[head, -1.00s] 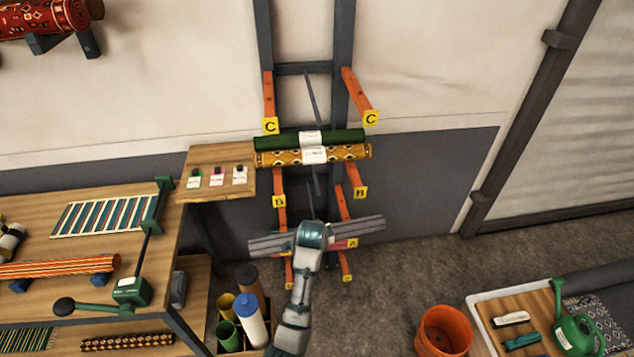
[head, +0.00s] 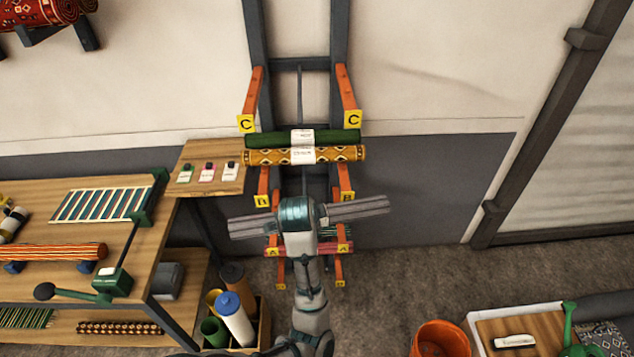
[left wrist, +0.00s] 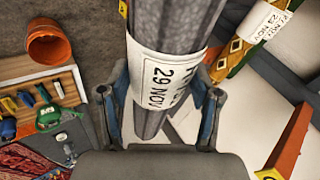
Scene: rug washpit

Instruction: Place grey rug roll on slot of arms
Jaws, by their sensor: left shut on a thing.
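My left gripper (head: 298,212) is shut around the middle of the grey rug roll (head: 360,208). In the left wrist view the roll (left wrist: 172,30) passes between both fingers, with a white "29 NOV" tag around it. In the head view the roll is roughly level, right end slightly higher, in front of the rack (head: 337,80). It overlaps the B-labelled orange arms (head: 346,181) in the picture; contact cannot be told. A green roll (head: 265,139) and a yellow patterned roll (head: 262,157) lie above it, below the C arms (head: 347,88). My right gripper is out of view.
Lower A-labelled arms (head: 343,247) with reddish and green pieces show partly behind my arm. A wooden bench (head: 140,240) and a bin of upright rolls (head: 232,315) stand left. An orange bucket (head: 440,338) and a tray (head: 480,320) are front right. The floor right of the rack is clear.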

